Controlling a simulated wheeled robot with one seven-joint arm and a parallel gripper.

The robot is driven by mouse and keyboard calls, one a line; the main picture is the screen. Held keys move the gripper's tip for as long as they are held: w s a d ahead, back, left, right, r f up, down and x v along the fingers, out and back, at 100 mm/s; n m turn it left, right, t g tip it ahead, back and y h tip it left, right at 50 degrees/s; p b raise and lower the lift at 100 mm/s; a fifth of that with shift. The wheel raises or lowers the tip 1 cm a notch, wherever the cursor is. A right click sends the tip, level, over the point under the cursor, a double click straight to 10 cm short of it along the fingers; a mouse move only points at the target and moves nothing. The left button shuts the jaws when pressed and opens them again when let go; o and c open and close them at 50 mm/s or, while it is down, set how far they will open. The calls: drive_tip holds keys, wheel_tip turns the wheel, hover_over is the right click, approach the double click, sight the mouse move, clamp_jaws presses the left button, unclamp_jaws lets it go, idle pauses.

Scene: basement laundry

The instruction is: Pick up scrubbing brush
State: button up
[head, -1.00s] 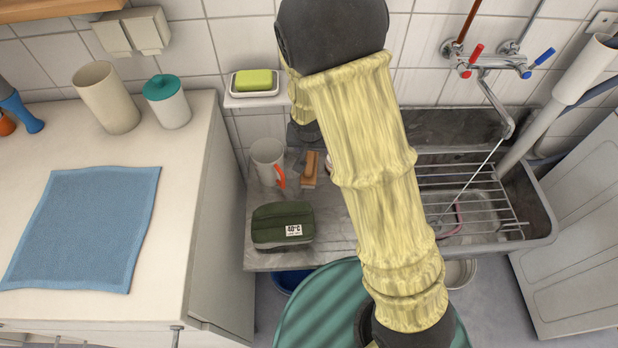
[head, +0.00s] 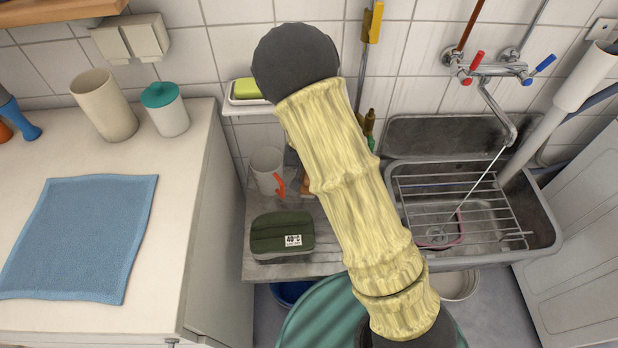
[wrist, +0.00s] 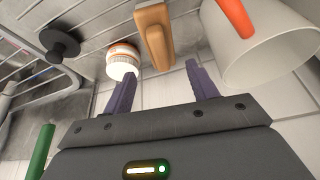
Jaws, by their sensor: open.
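The scrubbing brush shows in the wrist view as a wooden block (wrist: 153,35) with a rounded back, on the grey draining surface. In the head view my arm covers most of it; only a small brown part (head: 305,186) shows beside the white mug. My gripper (wrist: 160,80) is open and empty. Its two dark purple fingers point toward the brush, which lies beyond the fingertips, roughly in line with the gap between them. It is apart from both fingers. In the head view the fingers are hidden behind my arm.
A white mug (wrist: 265,50) with an orange item stands close right of the brush; a small white jar (wrist: 122,62) stands close left. The sink rack (head: 465,205) is at right.

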drive_tip(key=x, duration=0.4)
drive_tip(key=shift+w+f, duration=0.1)
drive_tip(key=shift+f, duration=0.1)
drive_tip(key=shift+w+f, duration=0.15)
drive_tip(key=shift+f, duration=0.25)
drive_tip(key=shift+w+b+x, duration=0.15)
drive_tip(key=shift+x, duration=1.15)
drive_tip(key=shift+w+b+x, duration=0.15)
drive_tip(key=shift+x, duration=1.2)
drive_tip(key=shift+f, duration=0.1)
drive_tip(key=c, duration=0.8)
drive_tip(key=shift+r, duration=0.2)
